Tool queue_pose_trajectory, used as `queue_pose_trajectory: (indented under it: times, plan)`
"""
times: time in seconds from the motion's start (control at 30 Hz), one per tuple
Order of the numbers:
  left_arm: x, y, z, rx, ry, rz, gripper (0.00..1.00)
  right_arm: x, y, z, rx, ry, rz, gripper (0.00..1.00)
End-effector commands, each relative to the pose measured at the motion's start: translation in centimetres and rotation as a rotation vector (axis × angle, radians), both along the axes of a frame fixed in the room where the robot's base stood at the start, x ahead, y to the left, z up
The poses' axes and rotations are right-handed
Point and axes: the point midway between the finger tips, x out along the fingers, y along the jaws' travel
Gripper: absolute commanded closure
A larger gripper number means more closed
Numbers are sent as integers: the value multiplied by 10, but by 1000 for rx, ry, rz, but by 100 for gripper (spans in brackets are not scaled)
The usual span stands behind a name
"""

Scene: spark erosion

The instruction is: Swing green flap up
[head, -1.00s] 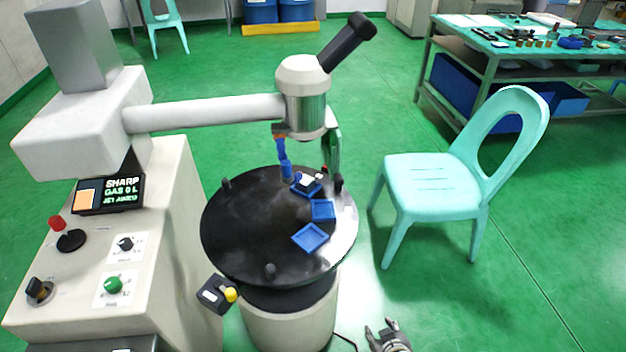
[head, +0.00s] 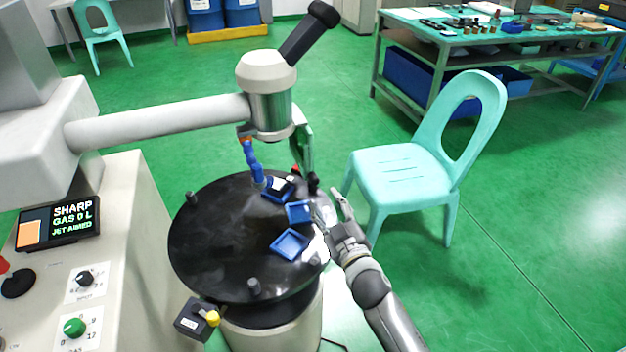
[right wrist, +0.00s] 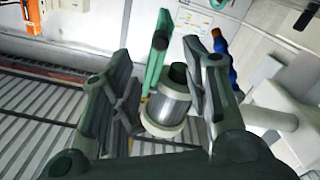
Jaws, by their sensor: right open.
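The green flap (head: 303,143) hangs down at the right side of the microscope-like head (head: 270,95), above the far right edge of the round black table. It also shows in the right wrist view (right wrist: 155,62) as a narrow green strip between my fingers, beyond their tips. My right gripper (head: 333,206) is open and empty at the right edge of the black table, below and to the right of the flap and apart from it. Its two fingers stand wide apart in the right wrist view (right wrist: 158,52). My left gripper is not in view.
A turquoise chair (head: 400,172) stands close to the right of my right gripper. A control console (head: 125,240) with a lit screen (head: 58,224) is at left.

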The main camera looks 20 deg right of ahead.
Motion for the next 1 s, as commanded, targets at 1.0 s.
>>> queue_pose_trajectory:
  times: [1.0]
  plan:
    - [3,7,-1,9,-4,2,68,106,4,-1,1,0,1,57]
